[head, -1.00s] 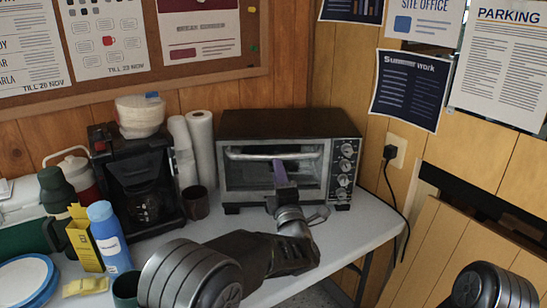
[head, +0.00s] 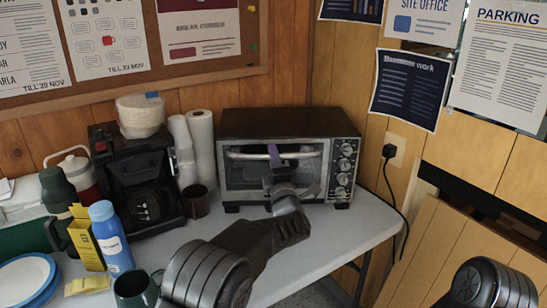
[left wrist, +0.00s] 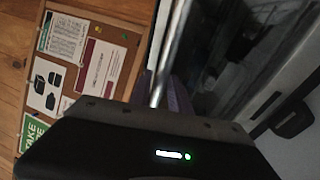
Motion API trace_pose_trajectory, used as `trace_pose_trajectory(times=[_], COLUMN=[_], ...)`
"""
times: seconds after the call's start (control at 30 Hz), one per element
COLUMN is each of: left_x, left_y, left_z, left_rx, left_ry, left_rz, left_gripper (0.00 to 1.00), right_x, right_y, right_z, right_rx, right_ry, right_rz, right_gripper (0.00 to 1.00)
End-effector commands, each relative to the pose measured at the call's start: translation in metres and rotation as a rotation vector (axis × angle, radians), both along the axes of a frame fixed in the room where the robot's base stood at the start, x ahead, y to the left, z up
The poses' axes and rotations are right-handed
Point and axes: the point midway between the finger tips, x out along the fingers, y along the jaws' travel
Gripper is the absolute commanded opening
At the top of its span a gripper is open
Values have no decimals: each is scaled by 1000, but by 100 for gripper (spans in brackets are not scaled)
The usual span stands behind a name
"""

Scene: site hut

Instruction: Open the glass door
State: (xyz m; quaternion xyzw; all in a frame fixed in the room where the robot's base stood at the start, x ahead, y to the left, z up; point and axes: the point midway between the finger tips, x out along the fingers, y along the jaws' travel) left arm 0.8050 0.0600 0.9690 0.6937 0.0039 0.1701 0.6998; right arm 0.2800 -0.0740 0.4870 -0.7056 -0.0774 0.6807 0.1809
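The glass door (head: 240,175) is the front of a silver and black toaster oven (head: 290,124) on the table. The door looks shut, with a bar handle (head: 240,153) across its top. My left gripper (head: 274,152) is at the middle of this handle, its purple fingers partly hiding it. In the left wrist view the bar (left wrist: 172,55) runs down between the purple fingers (left wrist: 178,100). I cannot tell whether they press on it. My right gripper is out of view; only part of my right arm shows at the lower right.
A coffee maker (head: 137,180), paper rolls (head: 200,145) and a dark brown mug (head: 196,201) stand left of the oven. A blue bottle (head: 110,237), yellow box (head: 84,243) and green mug (head: 134,291) are nearer. The white table (head: 345,230) is clear in front of the oven's right side.

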Motion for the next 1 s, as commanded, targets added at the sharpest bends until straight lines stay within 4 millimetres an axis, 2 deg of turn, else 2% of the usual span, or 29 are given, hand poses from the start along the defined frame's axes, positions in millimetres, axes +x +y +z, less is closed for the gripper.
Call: trace_pose_trajectory(times=[0.03,0.27,1.0], left_x=[0,0,0], left_y=[0,0,0], left_z=[0,0,0], left_rx=[0,0,-1], left_ry=[0,0,1], left_rz=[0,0,0], left_gripper=[18,0,0], right_x=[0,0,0], right_y=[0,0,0], right_z=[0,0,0], right_rx=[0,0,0], right_ry=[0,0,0], right_rz=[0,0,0], right_gripper=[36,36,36])
